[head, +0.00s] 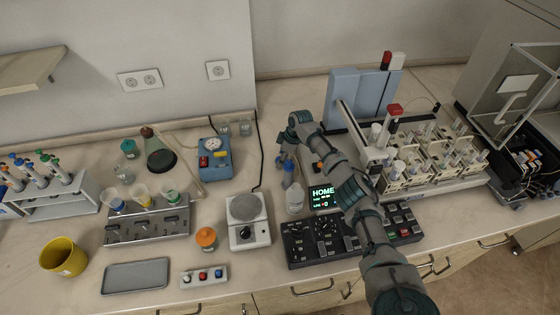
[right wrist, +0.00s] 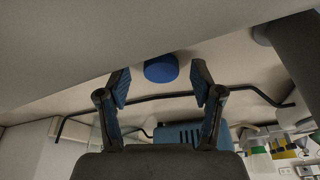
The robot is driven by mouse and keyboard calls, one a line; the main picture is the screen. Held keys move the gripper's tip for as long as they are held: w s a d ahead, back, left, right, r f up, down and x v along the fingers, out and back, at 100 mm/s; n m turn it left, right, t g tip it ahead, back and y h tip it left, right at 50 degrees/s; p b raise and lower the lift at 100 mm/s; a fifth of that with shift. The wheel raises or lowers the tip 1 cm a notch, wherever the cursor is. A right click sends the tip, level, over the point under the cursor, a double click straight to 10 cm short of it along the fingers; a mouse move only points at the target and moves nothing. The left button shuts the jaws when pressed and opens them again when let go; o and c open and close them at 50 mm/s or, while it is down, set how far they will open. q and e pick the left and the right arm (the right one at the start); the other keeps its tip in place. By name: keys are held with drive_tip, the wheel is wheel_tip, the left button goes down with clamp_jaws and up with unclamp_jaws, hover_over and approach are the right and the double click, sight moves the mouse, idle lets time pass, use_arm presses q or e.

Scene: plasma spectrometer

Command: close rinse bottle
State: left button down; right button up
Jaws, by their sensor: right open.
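A whitish bottle (head: 294,200), which looks like the rinse bottle, stands upright on the table left of the small display. A blue part shows just above it, close to my right gripper (head: 287,158); I cannot tell whether it is on the bottle or behind it. In the right wrist view a round blue cap (right wrist: 160,68) shows ahead, between the two spread fingers of my right gripper (right wrist: 161,88). The fingers are open and do not appear to touch the cap. My left gripper is not in view.
A balance (head: 247,235) stands left of the bottle and a black control panel (head: 305,243) in front of it. A display reading HOME (head: 323,197) is at its right. The autosampler racks (head: 435,160) stand further right. A blue gauge box (head: 213,160) is behind left.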

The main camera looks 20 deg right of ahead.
drive_tip(key=c, duration=0.8)
wheel_tip(320, 180, up, 10)
idle(0.3)
